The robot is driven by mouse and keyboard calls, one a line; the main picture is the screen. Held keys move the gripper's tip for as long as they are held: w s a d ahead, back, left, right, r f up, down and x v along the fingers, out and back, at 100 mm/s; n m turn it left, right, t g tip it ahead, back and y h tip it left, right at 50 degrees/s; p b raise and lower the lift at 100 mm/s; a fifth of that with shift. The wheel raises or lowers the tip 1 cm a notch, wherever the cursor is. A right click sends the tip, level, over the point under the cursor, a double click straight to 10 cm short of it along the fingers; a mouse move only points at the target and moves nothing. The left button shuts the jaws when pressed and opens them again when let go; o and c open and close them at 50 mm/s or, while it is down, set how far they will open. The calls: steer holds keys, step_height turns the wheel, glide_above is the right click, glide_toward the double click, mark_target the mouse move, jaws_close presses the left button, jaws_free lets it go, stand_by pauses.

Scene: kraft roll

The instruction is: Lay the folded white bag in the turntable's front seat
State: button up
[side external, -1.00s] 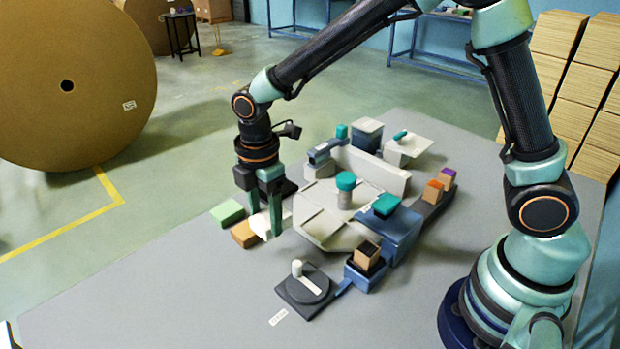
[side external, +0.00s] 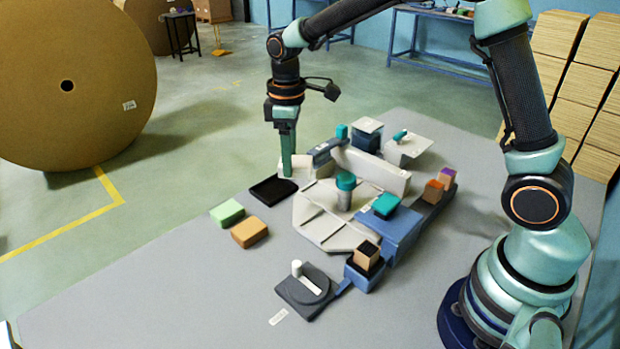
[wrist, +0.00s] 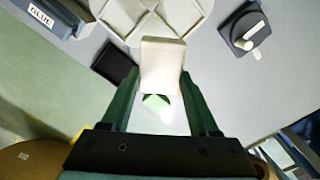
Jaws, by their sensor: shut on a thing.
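The folded white bag (side external: 302,164) is pinched between the two fingers of my gripper (side external: 287,172). In the wrist view the bag (wrist: 163,62) shows as a pale block between the fingertips (wrist: 160,78). In the side view a finger hides part of it. The pale turntable (side external: 322,228) has divided seats and stands to the right and nearer the side camera. In the wrist view the turntable (wrist: 184,14) lies beyond the bag at the top. My gripper is above and beside it, apart from it. No bag is visible in the turntable seats that show.
A black tray (side external: 272,191), a green block (side external: 227,213) and an orange block (side external: 249,233) lie left of the turntable. A teal-capped post (side external: 345,188) stands at its middle, a pale wall (side external: 375,172) behind. A dark lever base (side external: 297,289) sits in front.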

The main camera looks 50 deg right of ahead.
steer(key=shift+w+d+f+m, duration=0.2)
steer(key=shift+d+f+m, duration=1.1)
steer(key=shift+d+f, duration=0.35)
steer(key=shift+w+d+f+m, duration=0.25)
steer(key=shift+d+f+m, duration=1.15)
steer(key=shift+f, duration=0.4)
steer(key=shift+w+d+f+m, duration=0.2)
steer(key=shift+d+f+m, duration=1)
steer(key=shift+d+f, duration=0.5)
steer(key=shift+f, duration=0.75)
steer(key=o, duration=1.4)
steer(key=shift+r, duration=0.1)
